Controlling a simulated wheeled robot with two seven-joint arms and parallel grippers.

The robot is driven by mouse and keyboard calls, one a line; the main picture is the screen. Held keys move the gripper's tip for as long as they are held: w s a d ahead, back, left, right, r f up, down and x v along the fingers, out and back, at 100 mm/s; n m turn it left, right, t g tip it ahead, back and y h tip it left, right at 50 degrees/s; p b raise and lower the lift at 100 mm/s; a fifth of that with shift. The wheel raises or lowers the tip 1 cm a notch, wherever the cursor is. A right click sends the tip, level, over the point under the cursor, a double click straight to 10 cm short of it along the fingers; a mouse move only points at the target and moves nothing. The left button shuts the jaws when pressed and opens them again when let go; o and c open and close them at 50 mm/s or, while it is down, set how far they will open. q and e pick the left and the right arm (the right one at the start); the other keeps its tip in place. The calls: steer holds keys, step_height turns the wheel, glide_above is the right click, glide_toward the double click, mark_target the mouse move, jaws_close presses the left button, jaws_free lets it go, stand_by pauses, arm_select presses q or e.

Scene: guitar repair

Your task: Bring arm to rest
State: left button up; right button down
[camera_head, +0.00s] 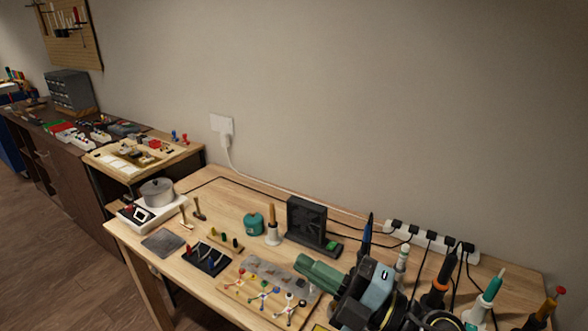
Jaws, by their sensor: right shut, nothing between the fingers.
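My right gripper (304,264) is at the lower middle right, reaching in from the bottom edge. Its green fingers are together and point left, with nothing seen between them. My left gripper is not in view.
A black upright device (305,222), a teal pot (253,224) and a wooden board (262,297) with coloured pieces stand nearby. Several cabled tools (489,291) and a white power strip (431,240) crowd the right. The bench's back left is fairly clear.

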steer(key=w+d+r+m+t+h, duration=0.25)
steer(key=d+m+t+h, duration=0.35)
steer(key=m+t, duration=0.3)
steer(key=s+d+f+m+g+h, duration=0.2)
steer(key=d+f+m+g+h, duration=0.2)
steer(key=d+f+m+h, duration=1)
steer(key=s+a+f+m+g+y, duration=0.1)
steer(key=s+f+m+g, duration=0.1)
steer(key=s+f+g, duration=0.55)
steer(key=s+f+m+g+y, duration=0.1)
steer(key=s+f+g, duration=0.35)
steer(key=s, duration=0.65)
step_height(320, 180, down, 25)
steer(key=s, duration=0.2)
steer(key=s+d+f+g, duration=0.2)
steer(key=s+d+f, duration=0.1)
steer(key=s+f, duration=1.1)
steer(key=shift+s, duration=1.2)
